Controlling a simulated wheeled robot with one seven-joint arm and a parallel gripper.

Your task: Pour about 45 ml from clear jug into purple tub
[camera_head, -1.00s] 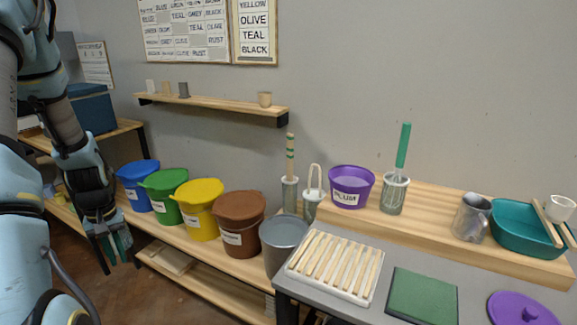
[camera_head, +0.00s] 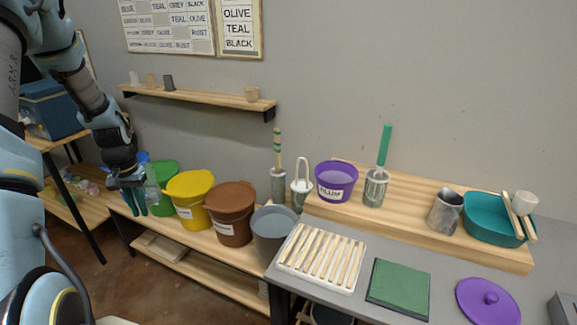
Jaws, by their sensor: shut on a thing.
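The purple tub (camera_head: 336,188), labelled PLUM, stands open on the raised wooden board at the back of the grey table. Its inside shows only in part. My gripper (camera_head: 132,203) hangs at the left, in front of the blue and green buckets and well left of the tub. It is shut on a pale see-through thing (camera_head: 152,186), which looks like the clear jug. Its outline is faint and the level of any liquid in it cannot be made out.
A green bucket (camera_head: 166,174), a yellow bucket (camera_head: 190,190), a brown bucket (camera_head: 232,210) and a grey bucket (camera_head: 273,232) line the low bench. Brush holders flank the tub. A slatted white rack (camera_head: 288,263), green mat (camera_head: 399,285) and purple lid (camera_head: 489,300) lie in front.

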